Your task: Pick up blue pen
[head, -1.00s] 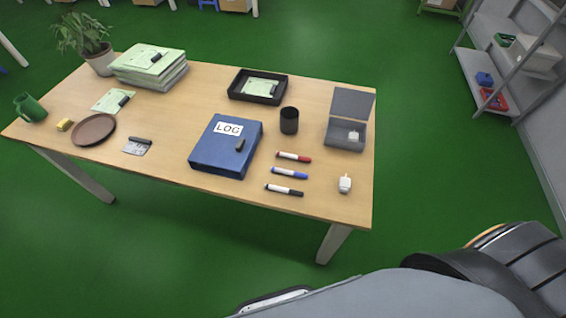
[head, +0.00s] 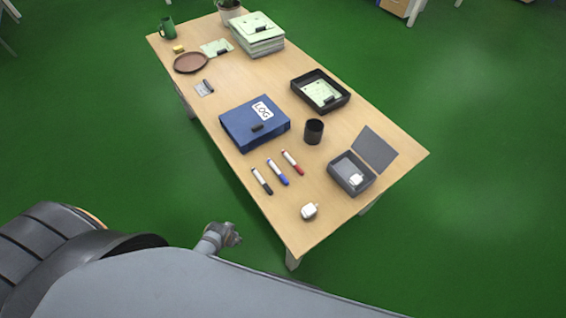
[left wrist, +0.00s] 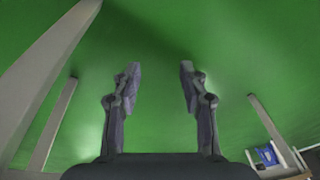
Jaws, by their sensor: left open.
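The blue pen (head: 277,171) lies on the wooden table (head: 336,196) between a black pen (head: 261,181) and a red pen (head: 292,163), near the table's front edge. It has a white barrel with blue ends. In the left wrist view, my left gripper (left wrist: 159,72) is open and empty. Its fingers are well apart, with green floor beyond them and table legs around them. No pen shows in that view. My right gripper is in neither view.
A blue LOG binder (head: 232,133), a black cup (head: 313,131), an open grey box (head: 338,170) and a white bottle-like item (head: 309,211) stand around the pens. A black tray (head: 299,89) and paper stack (head: 248,48) lie further back. Green floor surrounds the table.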

